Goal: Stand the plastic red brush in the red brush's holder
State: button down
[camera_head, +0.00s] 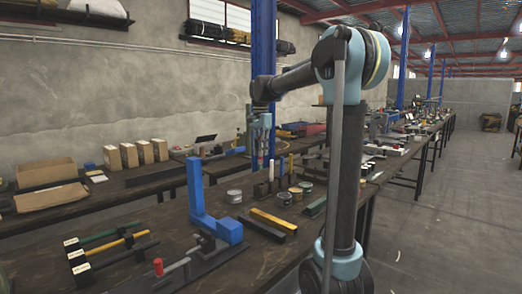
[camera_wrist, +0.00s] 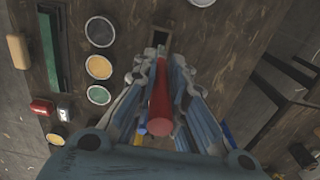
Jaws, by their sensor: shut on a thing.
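My gripper (camera_wrist: 160,88) is shut on the red brush (camera_wrist: 160,105), whose red handle runs lengthwise between the two fingers in the wrist view. In the head view my gripper (camera_head: 261,138) points down above the table, with the brush below it too small to make out clearly. A small dark block (camera_head: 260,190) stands on the table under the gripper, beside upright yellow (camera_head: 283,169) and blue pieces. It may be the red brush's holder, but I cannot tell. In the wrist view a dark, light-edged piece (camera_wrist: 159,38) shows just beyond the brush's far end.
Round tins (camera_head: 284,198) stand close by, also in the wrist view (camera_wrist: 100,67). Cardboard boxes (camera_head: 130,155) are on the back table.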

aim_at(261, 164)
jog(key=shift+w, duration=0.1)
dwell(0.3)
jog(key=shift+f, duration=4.2)
jog(key=shift+f, duration=1.7)
jog(key=c, duration=1.5)
grip_release()
jog(key=shift+c, duration=0.2)
